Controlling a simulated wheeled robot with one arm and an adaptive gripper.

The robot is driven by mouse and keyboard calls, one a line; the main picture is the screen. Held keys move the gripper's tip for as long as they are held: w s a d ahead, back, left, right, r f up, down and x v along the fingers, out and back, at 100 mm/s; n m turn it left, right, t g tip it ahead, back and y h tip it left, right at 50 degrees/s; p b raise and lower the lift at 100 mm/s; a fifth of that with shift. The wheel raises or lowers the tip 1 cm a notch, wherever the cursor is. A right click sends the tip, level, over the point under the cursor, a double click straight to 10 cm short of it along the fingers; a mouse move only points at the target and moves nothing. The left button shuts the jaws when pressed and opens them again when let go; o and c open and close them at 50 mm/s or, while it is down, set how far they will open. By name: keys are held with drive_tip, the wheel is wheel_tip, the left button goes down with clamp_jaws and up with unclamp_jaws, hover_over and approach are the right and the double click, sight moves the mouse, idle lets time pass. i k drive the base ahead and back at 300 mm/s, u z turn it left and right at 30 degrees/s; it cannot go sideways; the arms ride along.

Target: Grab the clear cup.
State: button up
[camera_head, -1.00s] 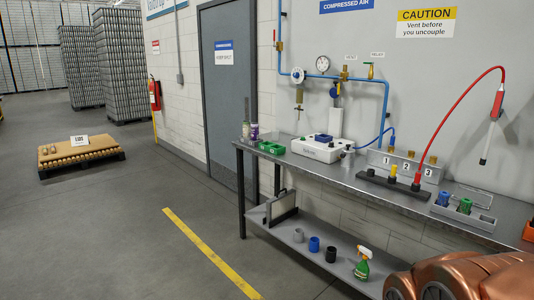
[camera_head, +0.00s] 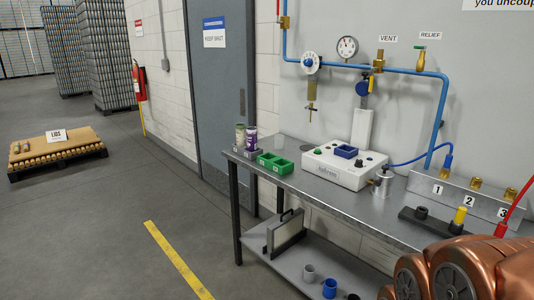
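I cannot make out a clear cup for certain in this view. Small cup-like pieces stand on the lower shelf: a grey one (camera_head: 309,273), a blue one (camera_head: 329,288) and a black one partly cut off at the bottom edge. A small metal cylinder (camera_head: 382,183) stands on the bench at the right front of the white device (camera_head: 342,168). Two small cans (camera_head: 250,138), one purple and one pale, stand at the bench's left end. My gripper is not in view; copper-coloured links, seemingly of my arm, fill the lower right corner.
The metal bench (camera_head: 312,187) runs along the wall, with green trays (camera_head: 273,163) and a numbered coupling block (camera_head: 460,195) on it. A panel with a handle (camera_head: 286,236) stands on the lower shelf. Floor left of the bench is open, with a yellow line (camera_head: 178,260).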

sight(279, 139)
drive_tip(key=u, duration=0.25)
drive_tip(key=i, duration=2.05)
drive_tip(key=u, duration=0.6)
drive_tip(key=i, duration=1.1)
